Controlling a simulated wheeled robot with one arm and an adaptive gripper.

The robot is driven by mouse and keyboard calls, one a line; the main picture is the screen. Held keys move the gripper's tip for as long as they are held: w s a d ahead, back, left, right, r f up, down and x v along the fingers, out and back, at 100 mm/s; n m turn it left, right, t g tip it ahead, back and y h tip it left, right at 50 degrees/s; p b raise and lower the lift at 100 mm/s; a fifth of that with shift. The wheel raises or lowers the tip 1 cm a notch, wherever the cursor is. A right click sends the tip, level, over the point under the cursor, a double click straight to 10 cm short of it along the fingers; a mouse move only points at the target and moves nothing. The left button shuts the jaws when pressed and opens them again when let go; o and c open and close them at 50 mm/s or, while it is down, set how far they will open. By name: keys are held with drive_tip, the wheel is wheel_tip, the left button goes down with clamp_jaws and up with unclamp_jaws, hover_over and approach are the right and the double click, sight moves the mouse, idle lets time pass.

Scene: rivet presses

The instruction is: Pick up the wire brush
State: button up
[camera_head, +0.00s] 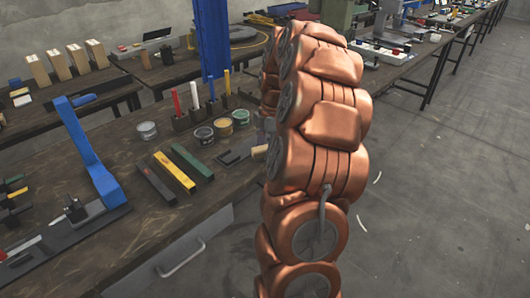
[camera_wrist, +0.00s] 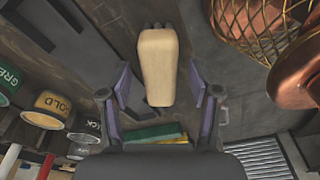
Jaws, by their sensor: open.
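The wire brush shows in the wrist view as a pale wooden handle (camera_wrist: 157,70) with a small dark end at the top of the picture. My gripper (camera_wrist: 159,84) is open, with one dark finger on each side of the handle and a visible gap on both sides. I cannot tell how far above or below the fingertips the handle lies. In the head view a small pale piece (camera_head: 260,151), likely the brush, shows at the bench edge beside my copper arm. The arm hides most of my gripper there.
The dark wooden bench (camera_head: 110,165) holds paint pots (camera_head: 203,138), a black bar (camera_head: 156,184), a yellow bar (camera_head: 174,171) and a green bar (camera_head: 192,162). A blue-handled press (camera_head: 92,160) stands at left, a blue column (camera_head: 212,40) behind. Clear floor (camera_head: 440,200) lies right.

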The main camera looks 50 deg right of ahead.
sight(264, 147)
drive_tip(key=shift+f, duration=0.25)
idle(0.5)
clamp_jaws()
idle(0.5)
drive_tip(key=shift+w+r, duration=0.1)
drive_tip(key=shift+r, duration=1.95)
drive_tip(key=s+a, duration=0.2)
drive_tip(key=s, duration=0.5)
drive_tip(key=s+a+r+b, duration=0.1)
drive_tip(key=s+a, duration=0.2)
drive_tip(key=s, duration=0.5)
drive_tip(key=shift+a+r+b, duration=0.15)
drive_tip(key=shift+r+b, duration=0.05)
drive_tip(key=shift+b, duration=0.1)
drive_tip(key=shift+s, duration=0.1)
